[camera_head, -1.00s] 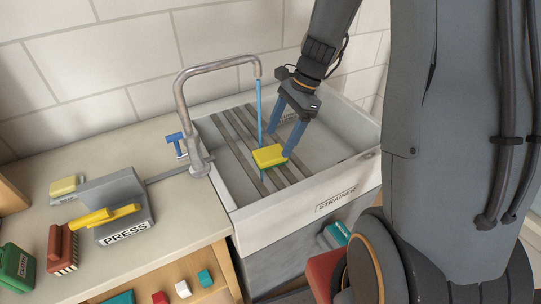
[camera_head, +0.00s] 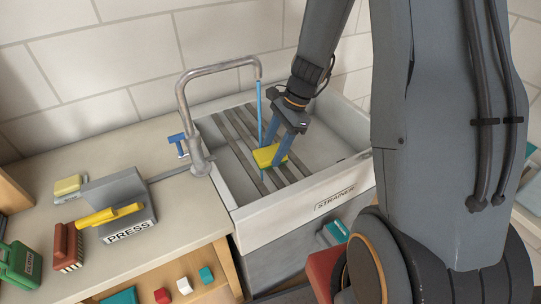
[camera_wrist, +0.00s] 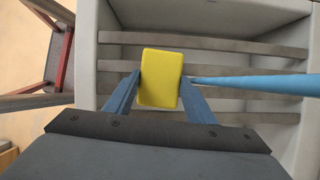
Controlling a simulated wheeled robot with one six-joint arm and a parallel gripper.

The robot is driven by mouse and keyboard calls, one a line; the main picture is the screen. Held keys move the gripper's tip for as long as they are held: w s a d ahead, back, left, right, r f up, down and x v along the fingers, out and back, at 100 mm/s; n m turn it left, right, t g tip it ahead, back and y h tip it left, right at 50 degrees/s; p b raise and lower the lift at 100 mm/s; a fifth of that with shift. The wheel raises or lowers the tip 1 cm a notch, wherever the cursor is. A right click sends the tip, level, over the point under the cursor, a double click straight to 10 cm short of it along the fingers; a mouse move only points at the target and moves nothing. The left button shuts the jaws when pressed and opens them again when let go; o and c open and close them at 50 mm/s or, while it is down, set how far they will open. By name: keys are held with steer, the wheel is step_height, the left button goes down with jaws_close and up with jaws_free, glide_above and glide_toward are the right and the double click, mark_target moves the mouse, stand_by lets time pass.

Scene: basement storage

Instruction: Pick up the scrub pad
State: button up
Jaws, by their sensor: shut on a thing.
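The scrub pad (camera_head: 268,156) is yellow on top, with a thin green edge that showed in the earlier head view. It is over the slats of the sink strainer (camera_head: 335,192). My gripper (camera_head: 274,150) reaches down into the sink and is shut on the pad. In the wrist view the yellow pad (camera_wrist: 160,78) sits between my two blue fingers (camera_wrist: 158,95), one on each side. I cannot tell whether the pad touches the slats. The pad's underside is hidden.
A tap (camera_head: 190,110) stands at the sink's left, and its blue water stream (camera_head: 260,105) falls close beside the pad and my gripper.

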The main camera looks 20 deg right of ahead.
mark_target(274, 152)
step_height(274, 152, up, 10)
steer(key=b, duration=0.1)
steer(key=shift+b, duration=0.3)
steer(key=o, duration=0.5)
steer(key=c, duration=0.4)
steer(key=shift+d, duration=0.1)
